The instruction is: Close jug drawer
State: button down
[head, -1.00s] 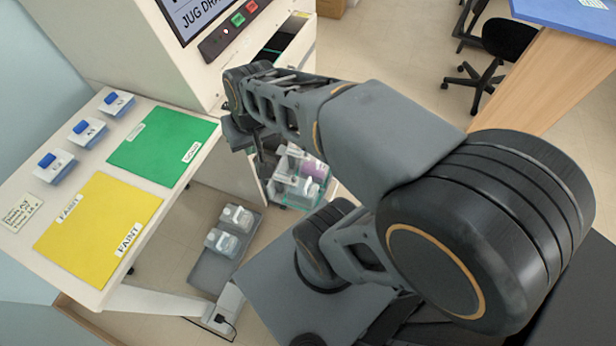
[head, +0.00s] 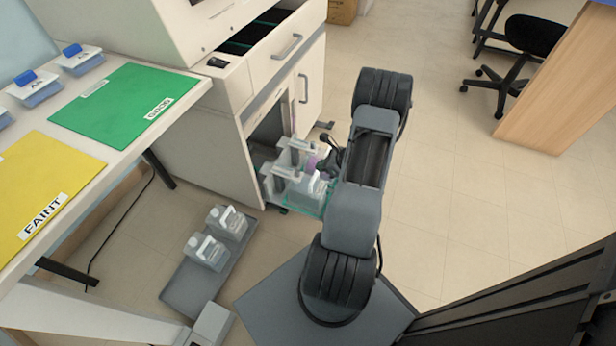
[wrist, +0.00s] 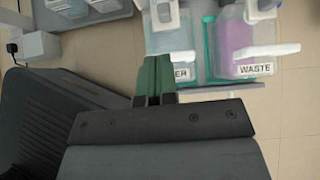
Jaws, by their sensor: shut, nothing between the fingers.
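The jug drawer (head: 318,211) is pulled out low at the front of the white cabinet, its teal tray showing. It holds several clear jugs with white handles. In the wrist view, one jug (wrist: 248,42) holds purple liquid and is labelled WASTE; another jug (wrist: 170,35) has a label ending in "ER". My gripper (head: 328,160) is down beside the jugs, partly hidden by my arm. In the wrist view, its shut, empty fingers (wrist: 155,78) are at the drawer's front edge (wrist: 215,84); I cannot tell whether they touch it.
A grey floor tray (head: 180,285) with two jugs (head: 216,238) lies left of my base. An upper drawer (head: 275,48) of the cabinet is also partly out. A table with a green mat (head: 125,103) and yellow mat (head: 45,185) stands left.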

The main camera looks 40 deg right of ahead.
jog(key=b, duration=0.3)
send_near(299, 174)
jog(key=x, duration=0.5)
jog(key=shift+f, duration=0.15)
jog(key=shift+w+a+f, duration=0.3)
jog(key=shift+w+f, duration=0.1)
jog(key=shift+w, duration=0.1)
jog(key=shift+w, duration=0.1)
